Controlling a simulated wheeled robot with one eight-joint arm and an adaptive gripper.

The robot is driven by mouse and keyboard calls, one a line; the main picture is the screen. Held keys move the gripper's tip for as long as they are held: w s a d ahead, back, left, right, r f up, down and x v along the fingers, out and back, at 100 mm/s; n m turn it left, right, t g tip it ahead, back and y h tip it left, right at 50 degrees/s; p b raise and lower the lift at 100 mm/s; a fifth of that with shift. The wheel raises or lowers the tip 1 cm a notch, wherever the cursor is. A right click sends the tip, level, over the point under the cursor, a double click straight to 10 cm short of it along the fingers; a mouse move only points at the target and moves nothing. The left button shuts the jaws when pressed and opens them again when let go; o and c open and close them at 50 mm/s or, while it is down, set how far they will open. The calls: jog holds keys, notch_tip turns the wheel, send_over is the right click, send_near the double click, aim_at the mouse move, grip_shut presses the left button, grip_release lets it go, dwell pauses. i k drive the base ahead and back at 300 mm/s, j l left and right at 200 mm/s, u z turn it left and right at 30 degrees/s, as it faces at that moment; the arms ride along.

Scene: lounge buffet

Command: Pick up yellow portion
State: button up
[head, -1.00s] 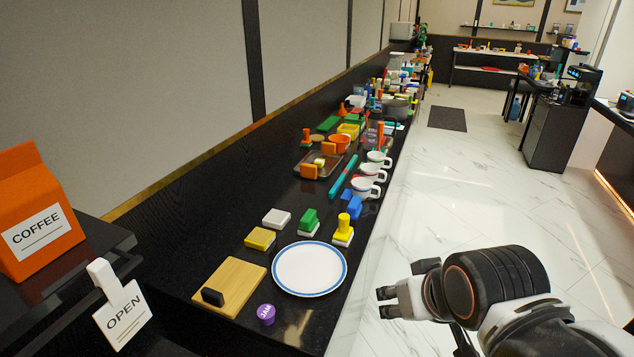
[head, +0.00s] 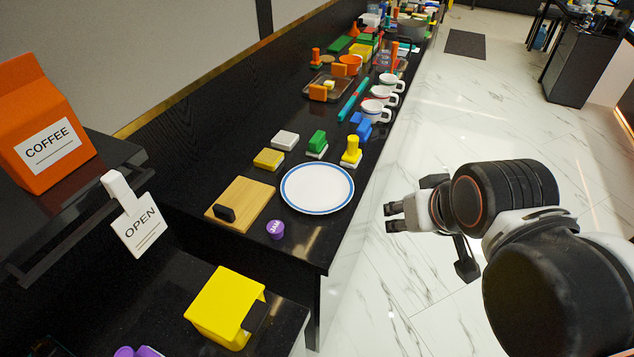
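Two yellow pieces stand on the black counter, and I cannot tell which one is the yellow portion. One is a flat yellow block (head: 268,159) to the upper left of the plate. The other is a yellow piece with an upright knob (head: 352,151) on a white base, just beyond the plate's upper right. My gripper (head: 392,217) is to the right of the counter, above the marble floor and apart from both. Its two dark fingertips show a gap with nothing between them.
A blue-rimmed white plate (head: 318,204), a wooden board (head: 246,192) with a black handle and a purple jam pot (head: 275,229) are nearby. White (head: 285,140) and green (head: 317,141) blocks stand close to the yellow pieces. A yellow box (head: 222,304) is at the lower left.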

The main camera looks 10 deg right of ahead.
aim_at(330, 85)
jog(key=i+l+u, duration=0.1)
jog(key=u, duration=0.2)
jog(key=i+l+u, duration=0.1)
jog(key=u, duration=0.25)
jog(key=i+l+u, duration=0.1)
jog(key=l, duration=0.2)
jog(key=i+l+u, duration=0.1)
jog(key=i+l, duration=0.15)
jog(key=i+l+u, duration=0.1)
jog(key=l, duration=0.3)
jog(key=i+l+u, duration=0.1)
jog(key=l, duration=0.25)
jog(key=i+l, duration=0.2)
jog(key=l, duration=0.15)
jog(key=i+l+u, duration=0.15)
jog(key=l, duration=0.2)
jog(key=i+l, duration=0.15)
jog(key=l, duration=0.25)
jog(key=i+l, duration=0.1)
jog(key=l, duration=0.3)
jog(key=i+l, duration=0.15)
jog(key=l, duration=0.25)
jog(key=i+l, duration=0.1)
jog(key=l, duration=0.3)
jog(key=i+l, duration=0.15)
jog(key=l, duration=0.25)
